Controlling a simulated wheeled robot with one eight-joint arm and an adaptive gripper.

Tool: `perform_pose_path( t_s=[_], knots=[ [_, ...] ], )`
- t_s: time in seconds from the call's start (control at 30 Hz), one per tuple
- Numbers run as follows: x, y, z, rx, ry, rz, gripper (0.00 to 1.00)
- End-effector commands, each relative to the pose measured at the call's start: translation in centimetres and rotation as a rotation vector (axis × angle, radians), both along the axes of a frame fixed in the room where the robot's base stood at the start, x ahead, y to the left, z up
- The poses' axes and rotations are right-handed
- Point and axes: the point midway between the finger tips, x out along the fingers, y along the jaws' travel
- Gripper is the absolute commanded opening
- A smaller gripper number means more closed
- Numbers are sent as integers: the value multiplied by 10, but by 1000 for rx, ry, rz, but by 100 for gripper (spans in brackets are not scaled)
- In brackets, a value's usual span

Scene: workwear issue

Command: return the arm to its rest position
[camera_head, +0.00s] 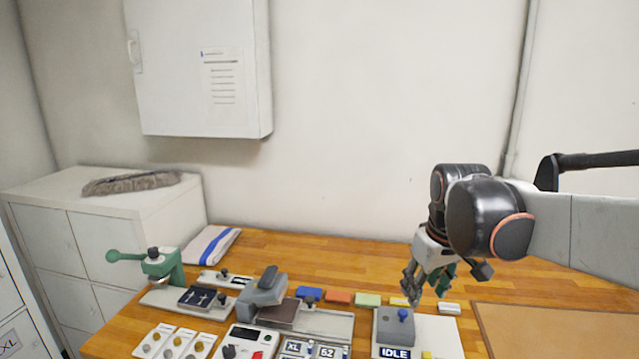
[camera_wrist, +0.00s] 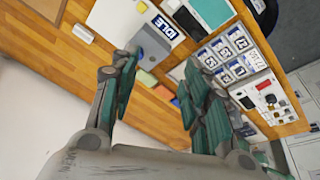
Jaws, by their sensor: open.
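My gripper (camera_head: 428,285) hangs at the end of my arm over the right part of the wooden workbench (camera_head: 350,258), just behind a grey box with a blue knob (camera_head: 396,325) and an IDLE label. In the wrist view my gripper (camera_wrist: 155,100) shows its two green-padded fingers spread apart with nothing between them. The grey box with the IDLE label (camera_wrist: 150,45) lies beyond the left finger there. My arm reaches in from the right edge of the head view.
A grey press (camera_head: 262,295), a green hand press (camera_head: 160,265) and small coloured blocks (camera_head: 367,299) stand on the bench. A brown board (camera_head: 550,325) lies at right. A folded towel (camera_head: 210,245) lies back left. A white wall cabinet (camera_head: 200,70) hangs above.

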Motion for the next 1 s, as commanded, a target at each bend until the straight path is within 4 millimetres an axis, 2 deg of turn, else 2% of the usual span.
perform_pose_path(
  t_s=[0.03,0.27,0.6,0.8,1.0],
  knots=[
    [-15,1,0,5,-21,-17,43],
    [-70,4,-4,37,-118,-103,43],
    [-144,7,-33,99,-259,-224,43],
    [-170,8,-52,132,-318,-274,43],
    [-178,9,-58,146,-340,-292,43]
  ],
)
